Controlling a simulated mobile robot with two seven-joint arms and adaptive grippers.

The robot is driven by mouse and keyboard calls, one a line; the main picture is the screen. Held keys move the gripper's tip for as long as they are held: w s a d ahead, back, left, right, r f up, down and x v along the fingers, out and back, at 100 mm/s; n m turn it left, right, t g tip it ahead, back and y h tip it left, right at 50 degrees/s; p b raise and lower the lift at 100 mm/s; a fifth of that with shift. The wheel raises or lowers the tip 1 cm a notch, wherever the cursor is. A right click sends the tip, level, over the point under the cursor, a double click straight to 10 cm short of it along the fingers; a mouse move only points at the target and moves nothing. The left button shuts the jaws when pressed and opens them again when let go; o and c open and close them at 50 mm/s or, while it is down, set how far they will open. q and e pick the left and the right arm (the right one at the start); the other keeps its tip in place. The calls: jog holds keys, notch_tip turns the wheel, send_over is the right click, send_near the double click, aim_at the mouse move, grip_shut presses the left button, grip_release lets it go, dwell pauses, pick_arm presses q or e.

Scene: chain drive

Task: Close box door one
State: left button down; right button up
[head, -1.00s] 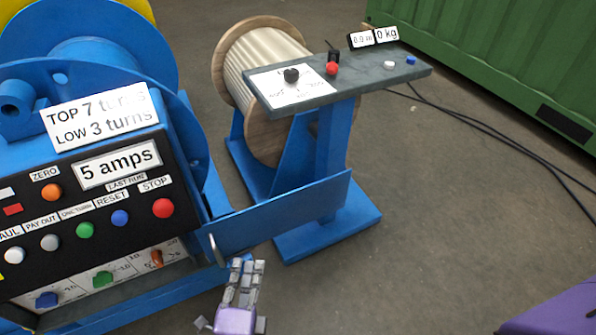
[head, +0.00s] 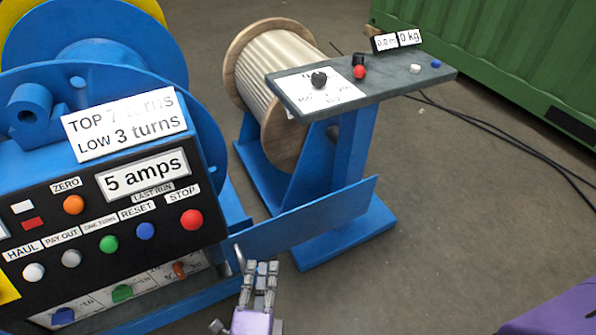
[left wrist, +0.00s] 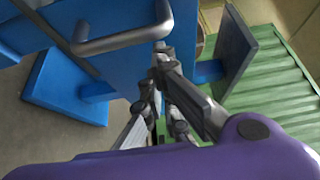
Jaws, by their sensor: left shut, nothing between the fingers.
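The box door (head: 310,217) is a flat blue panel. It stands open, sticking out to the right from the lower right side of the blue box with the black control panel (head: 150,215). Its metal bar handle (head: 239,258) is near the box end, and it also shows large in the left wrist view (left wrist: 122,40) on the blue door face. My left gripper (head: 262,268) is shut and empty, just right of the handle and in front of the door. In the left wrist view its fingers (left wrist: 163,75) are beside the handle; contact cannot be told. My right gripper is out of view.
A grey-topped blue stand (head: 400,88) with small knobs is behind the door, beside a wooden cable drum (head: 280,80). A green ribbed container (head: 500,55) and black cables (head: 500,127) are at the right.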

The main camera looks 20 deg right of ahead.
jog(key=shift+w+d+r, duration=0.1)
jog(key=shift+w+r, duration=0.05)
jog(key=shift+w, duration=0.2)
pick_arm(q)
jog(key=s+a+b, duration=0.2)
jog(key=a, duration=2.3)
jog(key=s+a+b, duration=0.1)
jog(key=a+b, duration=0.1)
jog(key=a, duration=2.3)
jog(key=shift+s, duration=0.4)
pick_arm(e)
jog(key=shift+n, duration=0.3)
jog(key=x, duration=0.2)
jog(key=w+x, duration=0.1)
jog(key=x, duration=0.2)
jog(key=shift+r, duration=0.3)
pick_arm(q)
jog(key=shift+a, duration=0.15)
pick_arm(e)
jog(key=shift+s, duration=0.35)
